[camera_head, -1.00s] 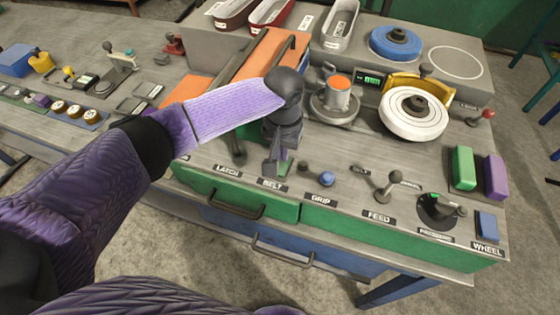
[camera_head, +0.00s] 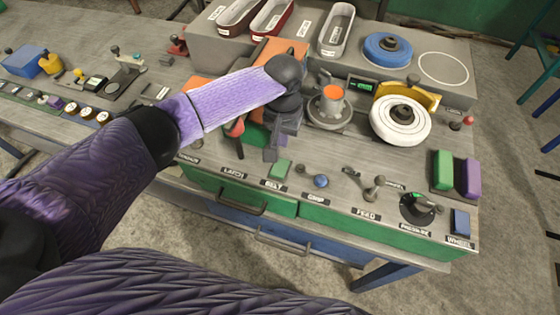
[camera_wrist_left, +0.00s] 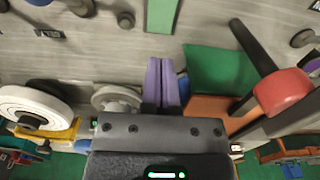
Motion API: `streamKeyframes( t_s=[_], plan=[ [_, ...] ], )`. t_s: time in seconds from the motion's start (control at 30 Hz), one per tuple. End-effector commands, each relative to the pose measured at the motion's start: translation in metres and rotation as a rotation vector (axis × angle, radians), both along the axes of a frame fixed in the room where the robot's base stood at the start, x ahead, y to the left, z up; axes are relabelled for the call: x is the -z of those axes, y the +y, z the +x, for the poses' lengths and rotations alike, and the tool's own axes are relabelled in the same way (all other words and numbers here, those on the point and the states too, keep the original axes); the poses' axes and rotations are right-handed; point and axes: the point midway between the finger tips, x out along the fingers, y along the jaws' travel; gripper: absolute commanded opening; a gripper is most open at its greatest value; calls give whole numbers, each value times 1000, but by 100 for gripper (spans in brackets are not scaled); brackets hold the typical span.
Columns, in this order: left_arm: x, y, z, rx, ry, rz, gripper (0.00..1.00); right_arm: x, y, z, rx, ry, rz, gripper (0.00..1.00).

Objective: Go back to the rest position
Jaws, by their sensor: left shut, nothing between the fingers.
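My left gripper (camera_head: 271,154) hangs over the bench near the middle of the control panel. It is above and behind the green belt button (camera_head: 280,169), apart from it. In the left wrist view its two purple fingers (camera_wrist_left: 162,82) lie side by side with nothing between them. My right gripper is not in view. A lever with a red handle (camera_wrist_left: 283,92) stands beside the left gripper in the wrist view.
Trays (camera_head: 337,30) stand on the raised back shelf. A lower bench at the left holds a blue box (camera_head: 24,60).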

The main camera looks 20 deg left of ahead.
Motion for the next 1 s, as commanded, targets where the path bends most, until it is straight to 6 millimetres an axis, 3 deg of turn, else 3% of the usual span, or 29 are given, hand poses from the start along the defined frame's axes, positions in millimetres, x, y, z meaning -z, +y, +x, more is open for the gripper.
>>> streamKeyframes(
  t_s=[0.27,0.43,0.57,0.77,1.0],
  plan=[
    [6,-7,-7,29,5,-15,0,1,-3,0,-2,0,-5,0],
    [36,-64,-69,250,-36,-170,0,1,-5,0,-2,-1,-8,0],
    [38,-81,-110,315,-131,-263,0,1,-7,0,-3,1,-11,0],
    [31,-58,-150,273,-245,-257,0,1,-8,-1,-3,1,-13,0],
    [22,-6,-191,183,-300,-125,0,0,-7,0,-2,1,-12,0]
  ],
)
